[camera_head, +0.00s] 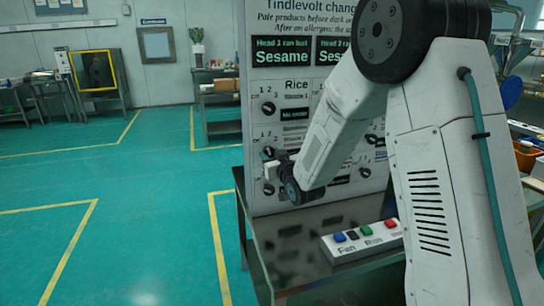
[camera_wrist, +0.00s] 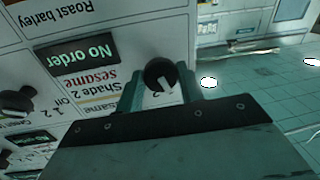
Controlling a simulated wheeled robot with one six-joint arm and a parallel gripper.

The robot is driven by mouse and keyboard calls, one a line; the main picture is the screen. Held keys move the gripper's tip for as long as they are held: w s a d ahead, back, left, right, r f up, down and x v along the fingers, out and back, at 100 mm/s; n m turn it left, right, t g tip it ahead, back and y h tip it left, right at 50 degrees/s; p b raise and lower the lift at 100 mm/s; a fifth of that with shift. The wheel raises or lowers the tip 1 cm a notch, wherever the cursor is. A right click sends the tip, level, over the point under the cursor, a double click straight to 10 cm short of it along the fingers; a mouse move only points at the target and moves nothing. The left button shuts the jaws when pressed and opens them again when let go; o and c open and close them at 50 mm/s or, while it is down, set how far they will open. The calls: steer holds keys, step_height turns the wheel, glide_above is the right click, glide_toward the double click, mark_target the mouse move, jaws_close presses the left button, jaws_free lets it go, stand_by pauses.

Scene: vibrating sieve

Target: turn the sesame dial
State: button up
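In the wrist view, a round black dial (camera_wrist: 160,74) with a pale pointer mark sits on the white panel (camera_wrist: 150,20). The label beside it (camera_wrist: 92,86) reads "Shade 2 sesame", with a dark "No order" display (camera_wrist: 78,56) above. My gripper (camera_wrist: 163,88) has one finger on each side of the dial, with small gaps visible. Whether the fingers reach the dial's depth is unclear. In the head view my gripper (camera_head: 277,168) is at the lower left of the panel, and my arm hides much of the panel.
Another black dial (camera_wrist: 16,101) is at the left of the wrist view. In the head view, the panel's "Rice" section (camera_head: 296,85) is above my gripper. A dark table (camera_head: 285,245) bears a box with coloured buttons (camera_head: 362,240). Green floor is clear to the left.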

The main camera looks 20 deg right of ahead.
steer(key=shift+n, duration=0.3)
steer(key=n, duration=0.3)
steer(key=shift+g, duration=0.3)
steer(key=shift+n, duration=2)
steer(key=o, duration=1)
steer(key=shift+h, duration=0.4)
steer(key=shift+s, duration=0.1)
steer(key=s, duration=0.7)
steer(key=shift+s+d+r, duration=0.3)
steer(key=shift+s+r, duration=0.05)
